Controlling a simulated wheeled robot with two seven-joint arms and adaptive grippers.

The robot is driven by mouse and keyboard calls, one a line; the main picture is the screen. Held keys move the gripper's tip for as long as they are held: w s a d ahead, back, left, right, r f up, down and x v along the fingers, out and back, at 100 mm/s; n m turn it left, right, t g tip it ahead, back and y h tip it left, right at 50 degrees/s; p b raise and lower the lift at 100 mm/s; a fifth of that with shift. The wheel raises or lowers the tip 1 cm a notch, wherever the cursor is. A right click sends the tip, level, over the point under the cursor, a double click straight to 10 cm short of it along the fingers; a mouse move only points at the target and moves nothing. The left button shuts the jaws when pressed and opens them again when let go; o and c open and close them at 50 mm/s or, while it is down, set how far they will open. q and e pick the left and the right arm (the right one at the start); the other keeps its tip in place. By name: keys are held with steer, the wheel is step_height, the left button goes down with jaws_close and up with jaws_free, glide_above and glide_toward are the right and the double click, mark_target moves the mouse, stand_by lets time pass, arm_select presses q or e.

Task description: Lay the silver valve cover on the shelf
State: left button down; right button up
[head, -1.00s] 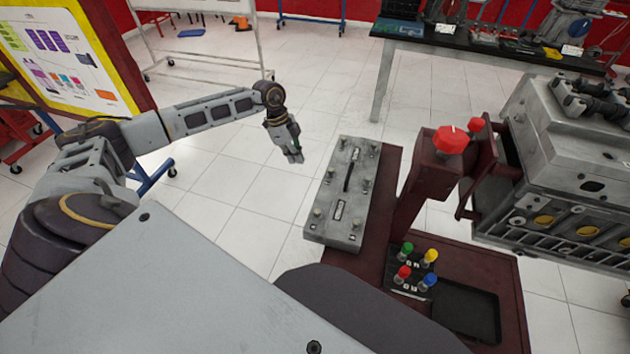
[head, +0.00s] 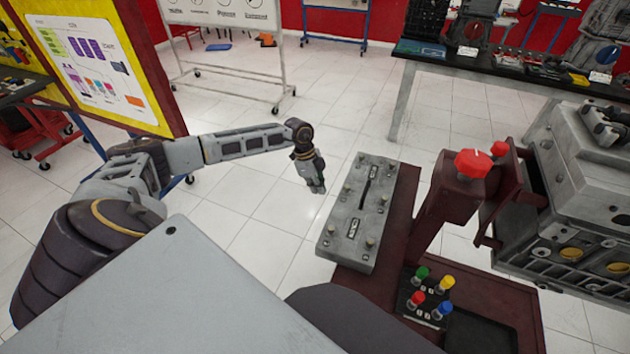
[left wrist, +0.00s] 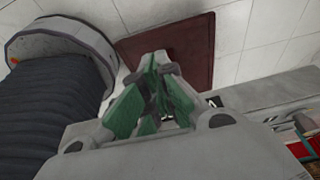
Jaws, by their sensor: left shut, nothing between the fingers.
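The silver valve cover (head: 345,224) is a long grey plate with several bolt heads and a dark slot along its middle. In the head view it lies flat, right of my left gripper, on the dark red shelf (head: 401,215) of a stand. My left gripper (head: 318,188) points down beside the cover's left side, apart from it in the picture. In the left wrist view its green-padded fingers (left wrist: 158,115) are shut and hold nothing. A dark red panel (left wrist: 190,55) lies beyond them. My right gripper is not in view.
A dark red post with a red knob (head: 472,163) rises right of the cover. Coloured buttons (head: 430,295) and a black tray (head: 478,332) are in front. A grey engine (head: 580,190) stands at the right. Tiled floor (head: 275,205) is open at left.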

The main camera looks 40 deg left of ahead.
mark_target(345, 201)
arm_select(q)
steer(key=d, duration=0.1)
steer(key=d+f, duration=0.1)
steer(key=d, duration=0.1)
steer(key=w+d+f, duration=0.1)
steer(key=shift+d+f, duration=0.25)
steer(key=shift+d, duration=0.1)
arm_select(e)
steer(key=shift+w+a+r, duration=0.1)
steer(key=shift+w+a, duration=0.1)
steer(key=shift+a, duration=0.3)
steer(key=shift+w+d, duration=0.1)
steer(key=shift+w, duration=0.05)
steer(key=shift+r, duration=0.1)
arm_select(q)
steer(key=shift+w+d+p, duration=0.25)
steer(key=shift+d+p, duration=0.15)
steer(key=shift+d, duration=0.5)
steer(key=shift+w+d+p, duration=0.2)
steer(key=shift+d+p, duration=0.2)
steer(key=shift+d, duration=0.5)
steer(key=shift+w+d+p, duration=0.25)
steer(key=shift+d+p, duration=0.15)
steer(key=shift+d, duration=0.5)
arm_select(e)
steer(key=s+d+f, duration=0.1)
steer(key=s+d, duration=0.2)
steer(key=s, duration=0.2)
